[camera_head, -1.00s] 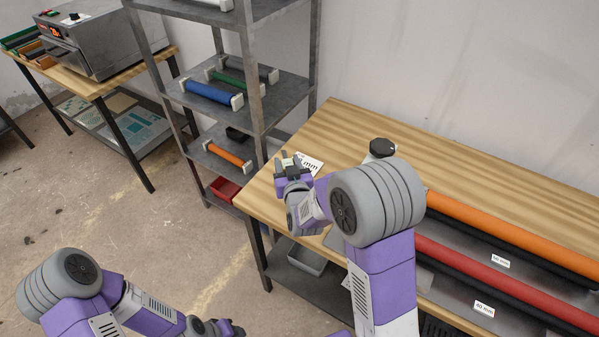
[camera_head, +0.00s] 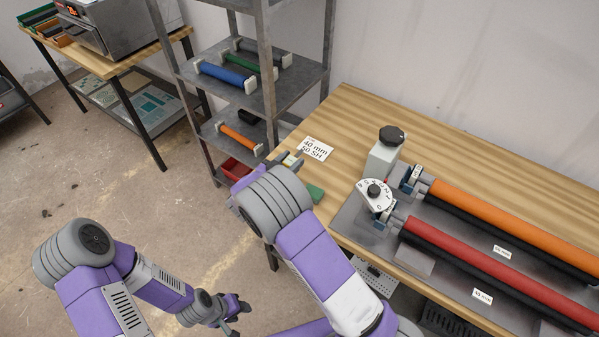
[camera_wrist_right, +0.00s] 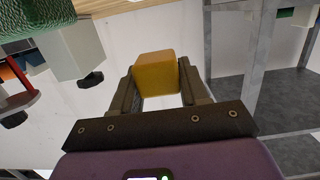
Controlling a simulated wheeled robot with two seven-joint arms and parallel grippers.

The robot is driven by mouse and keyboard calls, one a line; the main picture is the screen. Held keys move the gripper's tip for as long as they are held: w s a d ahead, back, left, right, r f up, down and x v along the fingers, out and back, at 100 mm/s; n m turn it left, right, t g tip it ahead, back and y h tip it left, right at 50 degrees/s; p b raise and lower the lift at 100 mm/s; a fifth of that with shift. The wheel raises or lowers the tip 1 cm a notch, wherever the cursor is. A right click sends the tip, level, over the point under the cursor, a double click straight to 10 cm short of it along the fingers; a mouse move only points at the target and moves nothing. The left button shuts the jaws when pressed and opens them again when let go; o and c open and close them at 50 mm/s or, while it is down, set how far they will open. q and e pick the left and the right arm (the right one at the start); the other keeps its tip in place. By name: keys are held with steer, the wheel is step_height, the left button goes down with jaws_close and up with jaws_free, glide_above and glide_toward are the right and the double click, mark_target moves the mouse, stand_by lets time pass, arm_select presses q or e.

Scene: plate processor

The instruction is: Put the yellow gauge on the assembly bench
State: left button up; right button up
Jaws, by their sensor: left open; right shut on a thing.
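The yellow gauge (camera_wrist_right: 157,75) shows as a yellow block between the two fingers of my right gripper (camera_wrist_right: 160,88) in the right wrist view. That gripper is shut on it. In the head view my right gripper (camera_head: 291,161) is at the left end of the wooden assembly bench (camera_head: 440,150), beside a white card (camera_head: 316,149) reading 40 mm 50 SH. The wrist hides most of the gripper there, and only a small yellowish bit shows. My left gripper (camera_head: 238,307) is open and empty, low over the floor, apart from the bench.
A dial device (camera_head: 375,192), a grey box with a black knob (camera_head: 384,156) and orange (camera_head: 510,225) and red (camera_head: 490,268) rollers occupy the bench front. A metal shelf (camera_head: 255,95) stands left. The bench's back is clear.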

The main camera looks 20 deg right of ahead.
step_height(320, 180, down, 7)
steer(key=shift+w+r+b, duration=0.1)
steer(key=shift+r+b, duration=0.1)
steer(key=shift+b, duration=0.45)
steer(key=shift+f, duration=0.2)
steer(key=o, duration=1.1)
steer(key=shift+r, duration=0.1)
